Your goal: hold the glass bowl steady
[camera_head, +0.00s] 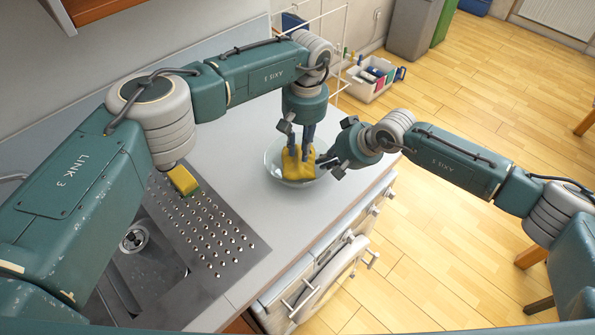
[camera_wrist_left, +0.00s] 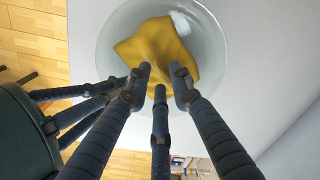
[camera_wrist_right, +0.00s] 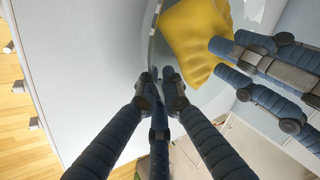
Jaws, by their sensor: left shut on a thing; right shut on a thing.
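The glass bowl (camera_head: 275,165) stands on the light counter, clear and upright. A yellow cloth (camera_head: 298,164) lies bunched inside it. My left gripper (camera_head: 300,148) reaches down into the bowl from above and is shut on the cloth; the left wrist view shows its fingertips on the cloth (camera_wrist_left: 150,50) within the bowl (camera_wrist_left: 213,40). My right gripper (camera_head: 333,163) is at the bowl's right side. In the right wrist view its fingers (camera_wrist_right: 160,82) are shut on the bowl's rim (camera_wrist_right: 150,45), with my left fingers beside them.
A yellow and green sponge (camera_head: 184,180) lies by the perforated drainboard (camera_head: 215,235) of the sink at left. A white wire rack (camera_head: 340,50) stands behind the bowl.

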